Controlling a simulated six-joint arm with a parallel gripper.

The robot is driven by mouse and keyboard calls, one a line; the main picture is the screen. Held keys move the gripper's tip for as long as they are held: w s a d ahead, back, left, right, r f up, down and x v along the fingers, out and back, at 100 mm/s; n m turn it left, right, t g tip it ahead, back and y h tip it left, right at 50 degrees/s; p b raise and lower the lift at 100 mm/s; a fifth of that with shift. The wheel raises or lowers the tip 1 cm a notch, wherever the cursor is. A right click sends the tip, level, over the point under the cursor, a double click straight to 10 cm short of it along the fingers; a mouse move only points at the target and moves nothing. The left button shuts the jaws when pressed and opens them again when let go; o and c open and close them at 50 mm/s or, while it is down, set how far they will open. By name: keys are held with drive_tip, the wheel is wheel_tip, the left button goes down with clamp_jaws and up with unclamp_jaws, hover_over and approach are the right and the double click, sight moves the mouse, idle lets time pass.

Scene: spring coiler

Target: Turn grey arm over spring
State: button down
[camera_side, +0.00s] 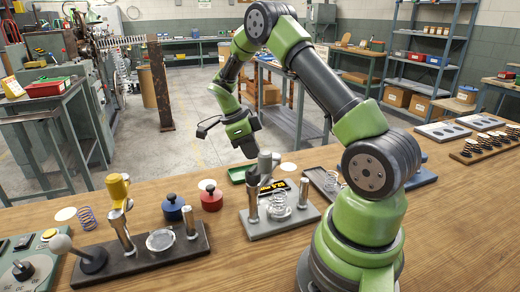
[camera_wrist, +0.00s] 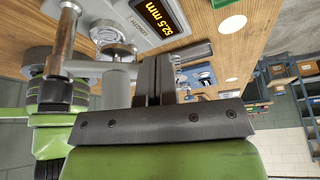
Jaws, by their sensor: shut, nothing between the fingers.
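The grey arm (camera_side: 266,163) stands at the grey fixture in the side view, at the back of its base plate (camera_side: 262,228). A steel coil spring (camera_side: 279,203) stands upright on that plate between two metal posts. The grey arm does not appear to cover the spring. My gripper (camera_side: 253,152) is low beside the grey arm, to its left. In the wrist view my gripper's fingers (camera_wrist: 153,80) are together and empty, just right of the arm's grey cylinder (camera_wrist: 118,84). Whether they touch it I cannot tell.
A display (camera_side: 273,187) reads 52.5 mm in the wrist view (camera_wrist: 165,15). Left of the fixture stand red (camera_side: 211,198) and blue (camera_side: 173,208) knobbed pots. Further left is a dark fixture with a yellow arm (camera_side: 117,188) and a ball-topped lever (camera_side: 62,243).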

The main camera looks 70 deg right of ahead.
sight(277, 158)
drive_tip(key=shift+s+d, duration=0.25)
drive_tip(key=shift+s, duration=0.25)
drive_tip(key=shift+s+d, duration=0.25)
drive_tip(key=shift+s, duration=0.25)
drive_tip(key=shift+s+d+m, duration=0.1)
drive_tip(key=shift+s+m, duration=0.2)
drive_tip(key=shift+s, duration=0.05)
drive_tip(key=shift+s+m, duration=0.2)
drive_tip(key=shift+m, duration=0.1)
drive_tip(key=shift+s+d+m+y, duration=0.15)
drive_tip(key=shift+s+m+y, duration=0.55)
drive_tip(key=shift+s+m, duration=0.45)
drive_tip(key=shift+s+a+m+y, duration=0.25)
drive_tip(key=shift+s+m+y, duration=0.1)
drive_tip(key=shift+s+m, duration=0.6)
drive_tip(key=shift+s+a+m+y, duration=0.25)
drive_tip(key=shift+s+m+y, duration=0.15)
drive_tip(key=shift+s+m, duration=0.55)
drive_tip(key=shift+s+a+m+y, duration=0.25)
drive_tip(key=shift+s+m+y, duration=0.1)
drive_tip(key=shift+s+m, duration=0.6)
